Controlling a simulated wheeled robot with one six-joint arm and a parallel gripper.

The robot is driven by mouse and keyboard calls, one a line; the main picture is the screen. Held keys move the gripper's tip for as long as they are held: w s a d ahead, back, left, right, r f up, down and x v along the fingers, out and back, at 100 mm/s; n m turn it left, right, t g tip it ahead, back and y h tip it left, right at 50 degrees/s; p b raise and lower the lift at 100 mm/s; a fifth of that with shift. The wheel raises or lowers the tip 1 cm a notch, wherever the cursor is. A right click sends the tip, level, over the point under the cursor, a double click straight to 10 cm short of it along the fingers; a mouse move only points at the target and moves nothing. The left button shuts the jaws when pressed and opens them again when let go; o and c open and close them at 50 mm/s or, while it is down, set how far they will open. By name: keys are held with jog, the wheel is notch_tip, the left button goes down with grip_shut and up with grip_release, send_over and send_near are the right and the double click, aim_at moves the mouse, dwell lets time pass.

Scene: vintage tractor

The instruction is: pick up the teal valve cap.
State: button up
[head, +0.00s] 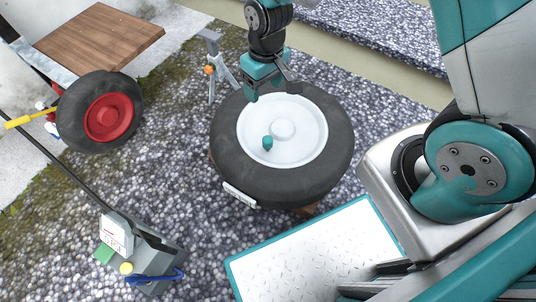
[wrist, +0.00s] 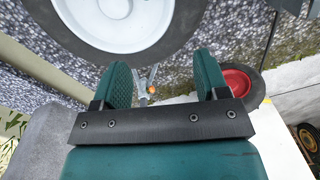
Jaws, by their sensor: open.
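My gripper (head: 271,92) is above the far edge of the tyre, apart from the cap and empty. In the wrist view my gripper (wrist: 161,74) shows two teal fingers spread apart with nothing between them. The hub (wrist: 125,12) and black tyre (wrist: 75,30) fill the top of that view. The cap does not show there.
A small tripod (head: 214,75) with an orange knob stands by the tyre's far left. A red-hubbed wheel (head: 103,118) and wooden board (head: 97,38) are at left. A grey box (head: 150,258) with small items lies at lower left. A white teal-edged plate (head: 310,255) is in front.

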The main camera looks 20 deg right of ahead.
jog(key=b, duration=0.8)
send_near(268, 138)
jog(key=shift+h, duration=0.4)
jog(key=f, duration=0.5)
jog(key=shift+s+a+f, duration=0.1)
jog(key=shift+a+f, duration=0.05)
jog(key=shift+a, duration=0.2)
notch_tip(268, 138, down, 6)
jog(key=b, duration=0.4)
jog(key=shift+f, duration=0.25)
jog(key=shift+r, duration=0.1)
jog(key=c, duration=1)
jog(key=shift+r, duration=0.1)
